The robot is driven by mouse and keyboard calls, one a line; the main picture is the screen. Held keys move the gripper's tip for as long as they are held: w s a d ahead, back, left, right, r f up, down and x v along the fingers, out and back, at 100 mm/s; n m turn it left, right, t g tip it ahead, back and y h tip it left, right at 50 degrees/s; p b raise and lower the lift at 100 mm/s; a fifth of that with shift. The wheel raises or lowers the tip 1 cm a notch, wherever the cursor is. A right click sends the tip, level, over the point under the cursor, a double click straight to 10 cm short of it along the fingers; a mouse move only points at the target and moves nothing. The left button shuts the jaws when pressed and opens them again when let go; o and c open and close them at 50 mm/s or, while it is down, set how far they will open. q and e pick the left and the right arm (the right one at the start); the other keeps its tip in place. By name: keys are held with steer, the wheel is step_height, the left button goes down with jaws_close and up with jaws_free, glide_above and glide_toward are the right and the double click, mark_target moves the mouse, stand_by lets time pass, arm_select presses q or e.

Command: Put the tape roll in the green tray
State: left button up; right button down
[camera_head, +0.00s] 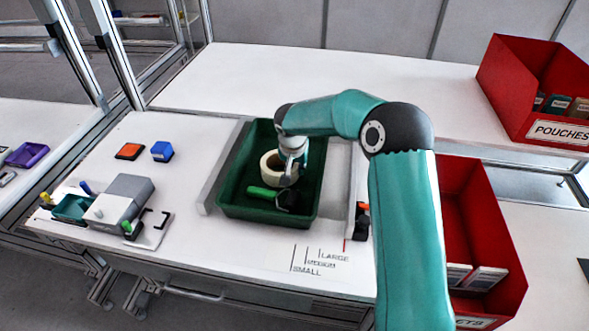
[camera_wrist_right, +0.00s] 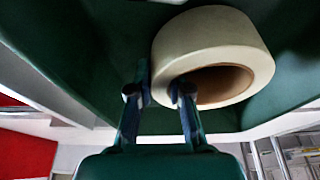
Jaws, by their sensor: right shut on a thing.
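The cream tape roll (camera_head: 267,163) is at the green tray (camera_head: 235,198), within its walls as seen in the head view. My right gripper (camera_head: 287,178) reaches down over the tray and is shut on the roll's wall. In the right wrist view, the tape roll (camera_wrist_right: 215,35) shows its brown core, with one finger of my right gripper (camera_wrist_right: 160,92) outside the wall and the other at the hole. I cannot tell whether the roll touches the tray floor. My left gripper is in neither view.
A grey box (camera_head: 128,188) stands front left. Red bins (camera_head: 480,200) (camera_head: 510,85) stand right.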

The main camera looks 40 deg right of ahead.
steer(key=shift+f, duration=0.35)
steer(key=c, duration=1.1)
jaws_free()
steer(key=v, duration=1.2)
steer(key=shift+b, duration=0.35)
